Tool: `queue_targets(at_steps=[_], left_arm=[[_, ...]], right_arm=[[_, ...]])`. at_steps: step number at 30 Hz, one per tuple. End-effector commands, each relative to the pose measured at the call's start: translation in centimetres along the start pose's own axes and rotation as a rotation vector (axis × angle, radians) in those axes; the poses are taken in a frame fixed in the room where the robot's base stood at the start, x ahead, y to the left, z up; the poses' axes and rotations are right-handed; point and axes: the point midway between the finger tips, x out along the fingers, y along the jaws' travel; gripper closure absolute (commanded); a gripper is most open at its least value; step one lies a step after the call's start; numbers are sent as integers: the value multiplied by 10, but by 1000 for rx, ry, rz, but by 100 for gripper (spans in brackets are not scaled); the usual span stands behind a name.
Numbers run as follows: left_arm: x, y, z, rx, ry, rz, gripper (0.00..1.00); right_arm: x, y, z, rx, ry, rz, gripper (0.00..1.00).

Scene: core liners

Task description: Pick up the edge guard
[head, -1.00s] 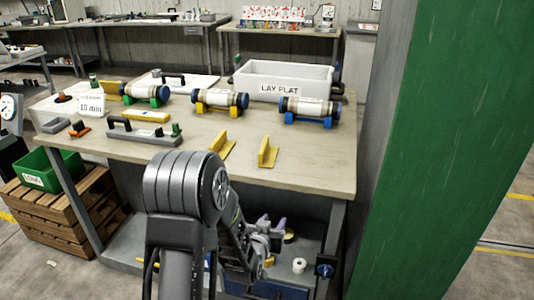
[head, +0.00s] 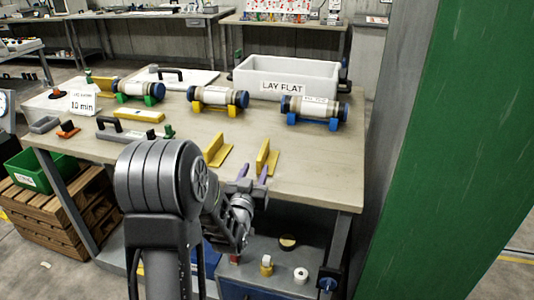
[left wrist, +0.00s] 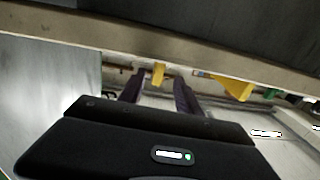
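Two yellow L-shaped edge guards stand near the front edge of the table: one at the right (head: 264,157) and one left of it (head: 217,152). My left gripper (head: 254,171) is open at the table's front edge, just in front of the right edge guard. In the left wrist view, the dark fingers (left wrist: 158,92) are spread, and a yellow edge guard (left wrist: 158,73) shows in the gap beyond their tips. The other yellow guard (left wrist: 236,88) lies to the right there. I see no contact. My right gripper is not in view.
The table (head: 315,180) carries three capped core liners on cradles, such as the right one (head: 310,107), and a white "LAY FLAT" bin (head: 285,79). A green pillar (head: 450,150) rises at the right. Rolls lie on the lower shelf (head: 275,275).

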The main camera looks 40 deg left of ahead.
Motion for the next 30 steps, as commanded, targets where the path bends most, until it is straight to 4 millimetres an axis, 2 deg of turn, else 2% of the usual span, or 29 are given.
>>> queue_targets(at_steps=[8,15,26,30], left_arm=[[1,0,0,0,-1,1,60],[23,1,0,2,-2,1,60],[27,1,0,0,-2,1,60],[40,2,-2,1,-1,1,60]], right_arm=[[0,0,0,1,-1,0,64],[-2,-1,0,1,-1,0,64],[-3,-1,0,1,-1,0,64],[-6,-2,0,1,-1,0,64]])
